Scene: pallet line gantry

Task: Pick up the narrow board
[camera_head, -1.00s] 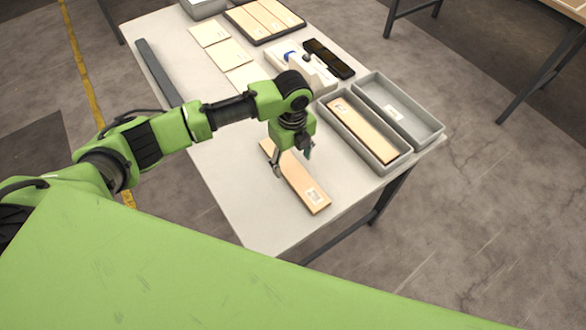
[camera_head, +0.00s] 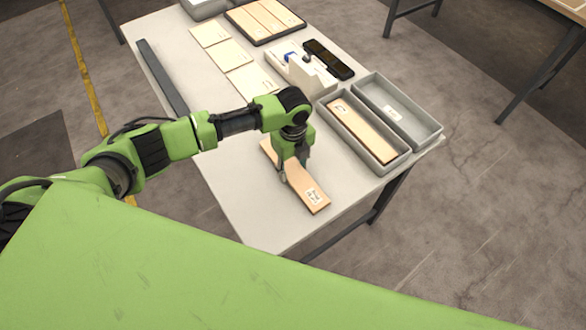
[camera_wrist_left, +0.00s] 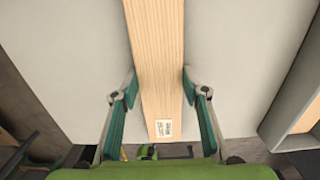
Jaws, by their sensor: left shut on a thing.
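The narrow board (camera_head: 310,195) is a light wooden plank with a white label near its front end. It lies on the white table (camera_head: 225,190), near the front edge; whether it is lifted at all cannot be told. My left gripper (camera_head: 293,170) points down over the middle of the board and is shut on it. In the left wrist view the board (camera_wrist_left: 157,50) runs between the two green-padded fingers (camera_wrist_left: 160,82), one on each long side. My right gripper is not in view.
Thin light panels (camera_head: 230,54), a white fixture (camera_head: 290,72) and a dark tray of boards (camera_head: 232,20) lie farther back. A dark bar (camera_head: 160,75) lies along the left edge.

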